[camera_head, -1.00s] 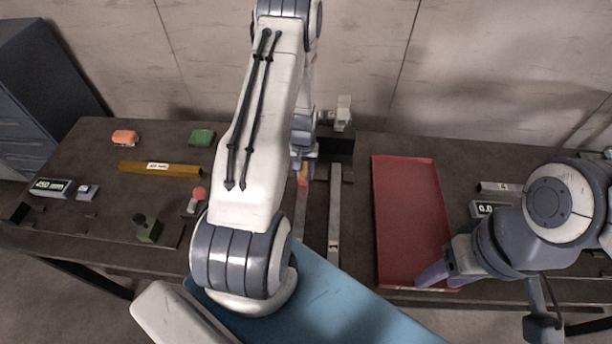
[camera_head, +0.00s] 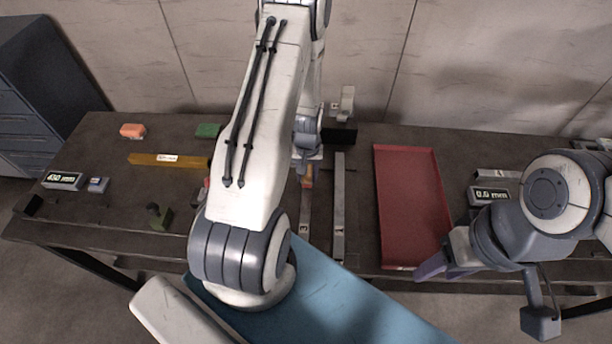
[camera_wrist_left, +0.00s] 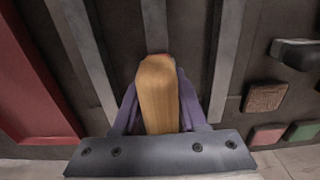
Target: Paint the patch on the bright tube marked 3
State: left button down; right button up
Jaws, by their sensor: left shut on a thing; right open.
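My left gripper (camera_head: 308,166) is shut on an orange-tan block-like thing (camera_wrist_left: 158,95), which sits between its purple fingers. It is above or on the strip of long grey bars; contact cannot be told. One long grey bar (camera_head: 338,205) lies just right of the gripper, and another (camera_head: 304,215) runs below it. Several grey bars (camera_wrist_left: 222,60) show in the left wrist view. No paint patch can be made out. My right gripper (camera_head: 446,268) is open and empty at the red tray's near right corner.
The red tray (camera_head: 436,165) lies right of the bars. A display (camera_head: 63,181) stands far left, and one reading 0.0 mm (camera_head: 490,195) stands right. A yellow bar (camera_head: 168,160), orange block (camera_head: 132,130), green block (camera_head: 207,130) and dark green object (camera_head: 158,217) lie left.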

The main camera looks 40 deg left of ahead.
pick_arm(q)
jog(key=shift+r+p, duration=1.75)
jog(key=shift+r, duration=0.95)
